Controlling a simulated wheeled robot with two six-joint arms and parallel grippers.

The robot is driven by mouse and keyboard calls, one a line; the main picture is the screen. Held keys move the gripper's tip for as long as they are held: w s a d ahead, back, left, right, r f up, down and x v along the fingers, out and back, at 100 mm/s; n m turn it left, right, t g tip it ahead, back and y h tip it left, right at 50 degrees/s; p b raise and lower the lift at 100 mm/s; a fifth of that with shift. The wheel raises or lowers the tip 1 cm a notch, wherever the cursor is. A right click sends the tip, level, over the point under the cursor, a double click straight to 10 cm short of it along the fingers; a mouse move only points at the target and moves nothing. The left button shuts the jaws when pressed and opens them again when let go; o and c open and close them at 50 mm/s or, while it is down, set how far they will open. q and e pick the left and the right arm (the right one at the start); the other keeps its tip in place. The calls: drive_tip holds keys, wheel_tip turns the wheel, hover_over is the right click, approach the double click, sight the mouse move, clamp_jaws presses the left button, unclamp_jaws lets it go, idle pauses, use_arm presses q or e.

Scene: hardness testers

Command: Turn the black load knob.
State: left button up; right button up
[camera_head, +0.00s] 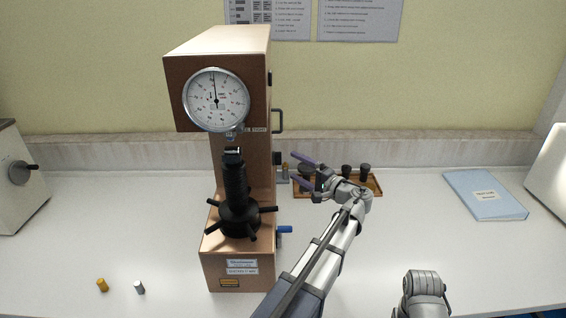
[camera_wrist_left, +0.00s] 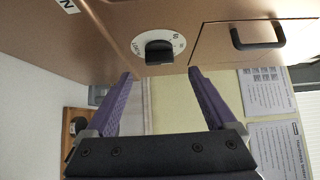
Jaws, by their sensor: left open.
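The black load knob (camera_wrist_left: 160,50) sits on a white numbered dial on the brown side of the hardness tester (camera_wrist_left: 110,30), in the left wrist view. In the head view the knob shows edge-on as a small dark shape (camera_head: 277,158) on the right side of the tester (camera_head: 236,262). My left gripper (camera_head: 292,174) is open, with its two purple fingers apart and pointing at that side. In the left wrist view its fingertips (camera_wrist_left: 161,74) stand on either side of the knob's line, short of it and seemingly not touching it. My right gripper is out of view.
A black handle (camera_head: 279,121) sits above the knob. Behind my left gripper is a wooden tray (camera_head: 376,190) with dark pieces. A blue folder (camera_head: 485,194) lies at right. The right of the table is mostly clear.

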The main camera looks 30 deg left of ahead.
sight(277, 159)
use_arm(q)
drive_tip(key=x, duration=0.6)
drive_tip(key=shift+a, duration=0.3)
